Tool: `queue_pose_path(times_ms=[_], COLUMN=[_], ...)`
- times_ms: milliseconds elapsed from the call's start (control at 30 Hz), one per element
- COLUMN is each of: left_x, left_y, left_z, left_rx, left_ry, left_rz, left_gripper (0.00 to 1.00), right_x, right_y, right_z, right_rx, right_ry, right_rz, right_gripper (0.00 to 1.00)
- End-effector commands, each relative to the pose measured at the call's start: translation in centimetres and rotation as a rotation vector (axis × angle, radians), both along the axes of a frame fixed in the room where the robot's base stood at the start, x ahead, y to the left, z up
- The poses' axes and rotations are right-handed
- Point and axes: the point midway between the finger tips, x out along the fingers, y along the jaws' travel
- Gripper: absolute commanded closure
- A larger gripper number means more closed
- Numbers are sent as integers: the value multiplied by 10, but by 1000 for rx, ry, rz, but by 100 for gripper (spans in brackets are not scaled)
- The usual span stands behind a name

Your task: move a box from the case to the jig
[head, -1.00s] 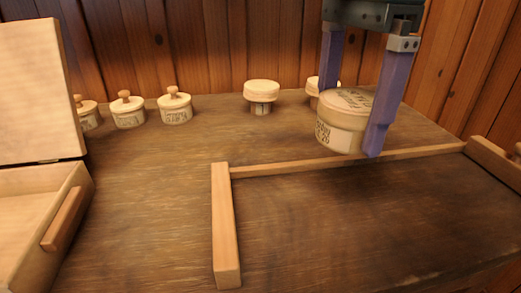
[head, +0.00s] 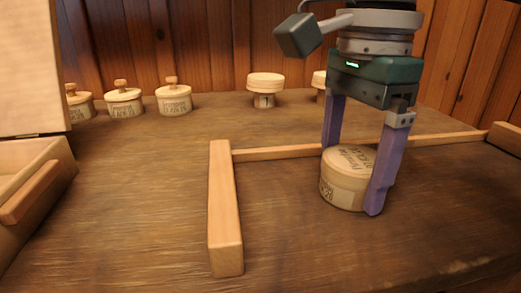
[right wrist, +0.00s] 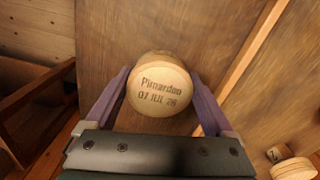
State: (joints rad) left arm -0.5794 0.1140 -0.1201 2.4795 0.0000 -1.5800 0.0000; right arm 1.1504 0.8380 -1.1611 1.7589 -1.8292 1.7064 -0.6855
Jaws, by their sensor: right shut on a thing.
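The round pale wooden box (head: 345,183) has dark lettering on its lid and a label on its side. My right gripper (head: 352,180) is shut on it, one purple finger on each side, and holds it upright. The box is inside the corner of the jig (head: 226,205), a frame of light wooden rails on the table, apart from the left rail and just in front of the back rail. I cannot tell if it touches the table. The right wrist view shows the lid of the box (right wrist: 160,84) between the fingers. The case (head: 36,190) stands open at the left edge. My left gripper is out of view.
Several lidded round boxes with knobs (head: 174,97) stand at the back left of the table (head: 140,220). A spool-like piece (head: 265,86) stands at the back middle, another partly behind my right gripper. A plank wall closes the back. The table between case and jig is clear.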

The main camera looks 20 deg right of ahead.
Motion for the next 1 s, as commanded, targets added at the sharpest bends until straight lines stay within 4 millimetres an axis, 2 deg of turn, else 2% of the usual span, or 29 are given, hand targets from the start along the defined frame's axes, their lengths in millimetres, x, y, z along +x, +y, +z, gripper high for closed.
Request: queue_pose_path(times_ms=[67, 100, 200, 433, 567, 1000], left_x=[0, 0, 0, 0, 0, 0], left_y=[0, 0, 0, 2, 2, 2], left_z=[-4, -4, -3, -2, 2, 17], left_rx=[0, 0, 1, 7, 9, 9], left_ry=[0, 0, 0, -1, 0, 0], left_rz=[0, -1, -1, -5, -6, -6], left_gripper=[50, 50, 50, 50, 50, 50], right_x=[0, 0, 0, 0, 1, 1], right_y=[0, 0, 0, 0, 0, 1], right_z=[-4, -4, -3, -2, 7, 99], right_rx=[0, 0, 0, 0, 1, 2], right_ry=[0, 0, 0, 0, -2, -5], right_rz=[0, 0, 0, 0, 0, 0], right_gripper=[66, 12, 0, 0, 0, 0])
